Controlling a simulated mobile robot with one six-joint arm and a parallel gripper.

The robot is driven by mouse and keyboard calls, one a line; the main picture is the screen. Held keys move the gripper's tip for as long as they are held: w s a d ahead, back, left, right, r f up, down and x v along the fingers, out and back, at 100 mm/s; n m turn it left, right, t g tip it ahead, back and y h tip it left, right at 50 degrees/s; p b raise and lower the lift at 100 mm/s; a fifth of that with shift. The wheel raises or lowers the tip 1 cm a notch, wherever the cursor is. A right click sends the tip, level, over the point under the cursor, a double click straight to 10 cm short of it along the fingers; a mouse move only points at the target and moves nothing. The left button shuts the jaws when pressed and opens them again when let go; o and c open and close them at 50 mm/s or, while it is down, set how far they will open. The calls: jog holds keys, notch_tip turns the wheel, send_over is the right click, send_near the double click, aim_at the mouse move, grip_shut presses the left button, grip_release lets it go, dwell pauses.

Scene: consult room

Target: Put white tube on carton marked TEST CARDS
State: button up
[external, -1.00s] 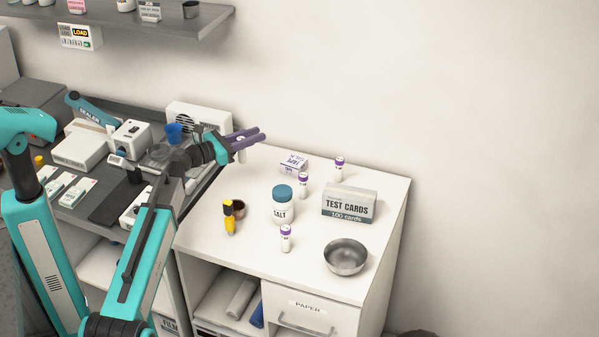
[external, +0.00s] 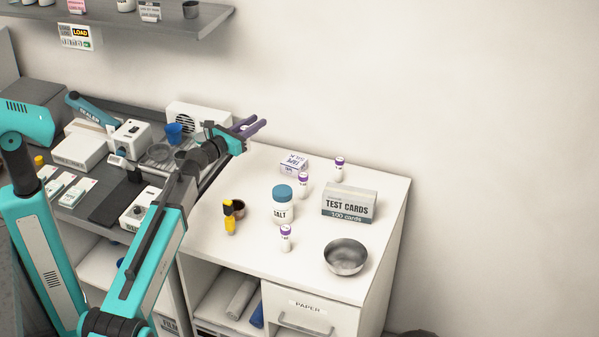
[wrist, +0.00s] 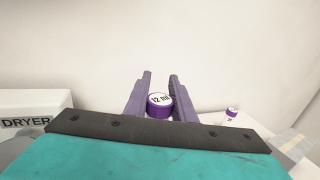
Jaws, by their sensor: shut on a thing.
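My gripper (external: 256,126) is raised near the wall, left of and above the white counter. In the wrist view its purple fingers (wrist: 159,98) are shut on a tube with a purple cap (wrist: 158,103), marked "12 ml". The fingers and cap hide most of its body. The carton marked TEST CARDS (external: 348,205) stands upright on the counter's right side, well apart from my gripper. Other white tubes with purple caps stand on the counter: a front one (external: 286,240), a middle one (external: 303,187) and a back one (external: 339,170).
A dryer (external: 199,115) is left of my gripper. A shelf (external: 150,32) hangs above.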

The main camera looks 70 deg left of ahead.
jog(key=w+d+r+m+h+p, duration=0.1)
jog(key=w+d+r+h+p, duration=0.1)
jog(key=w+d, duration=0.9)
jog(key=w+d+r+m+t+h+p, duration=0.1)
jog(key=w+d+p, duration=0.5)
jog(key=w+d, duration=0.6)
jog(key=d+r+m+h, duration=0.1)
jog(key=d+r, duration=0.1)
jog(key=d, duration=0.5)
jog(key=shift+d+r+h+p, duration=0.15)
jog(key=shift+r+h+p, duration=0.15)
jog(key=shift+r, duration=0.1)
jog(key=shift+w, duration=0.1)
jog(key=shift+f+b, duration=0.9)
jog(key=shift+f, duration=1.1)
jog(key=shift+f+b, duration=0.95)
jog(key=shift+f, duration=1.05)
jog(key=shift+f, duration=0.15)
